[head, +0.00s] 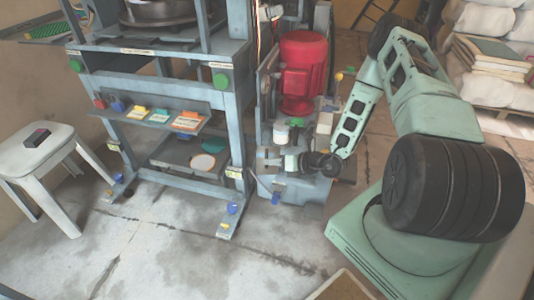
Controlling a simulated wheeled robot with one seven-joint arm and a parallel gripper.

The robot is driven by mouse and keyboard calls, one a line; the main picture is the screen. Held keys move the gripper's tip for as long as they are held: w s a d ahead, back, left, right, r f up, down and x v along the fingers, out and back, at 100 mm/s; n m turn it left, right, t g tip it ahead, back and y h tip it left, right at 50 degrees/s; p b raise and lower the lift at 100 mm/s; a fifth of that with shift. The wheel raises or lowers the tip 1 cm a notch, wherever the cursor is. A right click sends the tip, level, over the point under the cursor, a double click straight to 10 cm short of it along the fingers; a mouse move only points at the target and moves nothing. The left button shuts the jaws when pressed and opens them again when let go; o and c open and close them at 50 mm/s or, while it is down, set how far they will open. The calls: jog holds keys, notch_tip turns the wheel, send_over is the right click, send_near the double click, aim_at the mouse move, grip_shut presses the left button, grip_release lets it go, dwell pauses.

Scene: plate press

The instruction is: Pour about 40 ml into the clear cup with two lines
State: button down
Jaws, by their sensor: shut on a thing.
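My gripper (287,161) is at the end of my green arm, low beside the red motor's unit, pointing left. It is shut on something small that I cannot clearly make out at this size. A small white container (281,133) with a dark lower part shows just above the gripper; I cannot tell whether it is held or stands on the unit behind. I cannot pick out the clear cup with two lines or any liquid level.
A red motor (303,72) stands on a grey unit (300,187). The press frame (237,130) has a shelf with coloured cards (185,121) and a round white disc (203,162) below. The front floor is mostly clear.

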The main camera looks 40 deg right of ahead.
jog(key=shift+s+a+f+n+t+b, duration=0.15)
jog(key=shift+s+a+f+n+b, duration=0.1)
jog(key=shift+f, duration=0.15)
jog(key=shift+s+a+f+n+t+b, duration=0.15)
jog(key=shift+s+f+n, duration=0.1)
jog(key=shift+f, duration=0.1)
jog(key=shift+s+a, duration=0.1)
jog(key=shift+t, duration=0.3)
jog(key=s+a+f+n+t+b, duration=0.3)
jog(key=s+f+n, duration=0.1)
jog(key=f+n, duration=0.1)
jog(key=shift+s+a+f+t, duration=0.15)
jog(key=shift+a+f+t, duration=0.05)
jog(key=shift+f+t, duration=0.25)
